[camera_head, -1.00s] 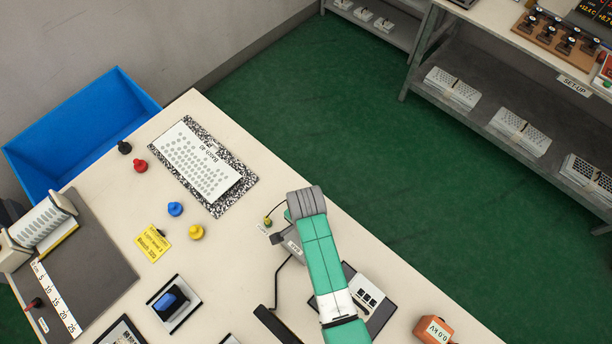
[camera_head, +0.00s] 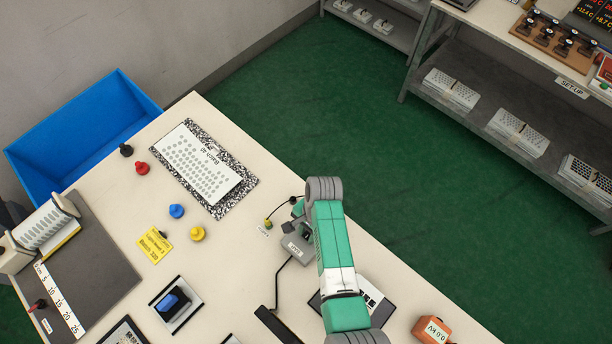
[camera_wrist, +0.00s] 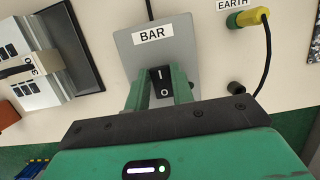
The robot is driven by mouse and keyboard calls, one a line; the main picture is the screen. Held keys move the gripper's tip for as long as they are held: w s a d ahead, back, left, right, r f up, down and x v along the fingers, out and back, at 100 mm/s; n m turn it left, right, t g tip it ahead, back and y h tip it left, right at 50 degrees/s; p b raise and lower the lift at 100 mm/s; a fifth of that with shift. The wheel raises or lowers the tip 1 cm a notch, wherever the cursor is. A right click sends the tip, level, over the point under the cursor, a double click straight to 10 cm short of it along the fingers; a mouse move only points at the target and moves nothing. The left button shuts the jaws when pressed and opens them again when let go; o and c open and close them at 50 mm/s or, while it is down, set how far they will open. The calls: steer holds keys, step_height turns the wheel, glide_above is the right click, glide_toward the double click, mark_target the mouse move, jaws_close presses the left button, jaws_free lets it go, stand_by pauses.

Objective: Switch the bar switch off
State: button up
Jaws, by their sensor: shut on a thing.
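The bar switch (camera_wrist: 163,82) is a dark rocker marked I and O on a grey plate labelled BAR (camera_wrist: 153,36). In the wrist view my gripper (camera_wrist: 161,74) has one green finger on each side of the rocker and is shut on it. In the head view the grey switch box (camera_head: 296,246) shows just left of my arm. My fingers are mostly hidden there by the arm. I cannot tell which way the rocker is tipped.
A yellow-green plug (camera_wrist: 250,17) with a black cable sits by the EARTH label beside the switch. A black cable leaves the switch box. A device with a label (camera_wrist: 30,68) stands to the left in the wrist view. An orange box (camera_head: 433,330) stands near the table edge.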

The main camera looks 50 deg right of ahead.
steer(key=shift+d+y, duration=0.25)
steer(key=shift+y, duration=0.75)
steer(key=o, duration=1)
steer(key=shift+r, duration=0.1)
steer(key=v, duration=0.7)
steer(key=shift+s+d+r, duration=0.1)
steer(key=shift+d+r, duration=0.05)
steer(key=shift+r, duration=0.2)
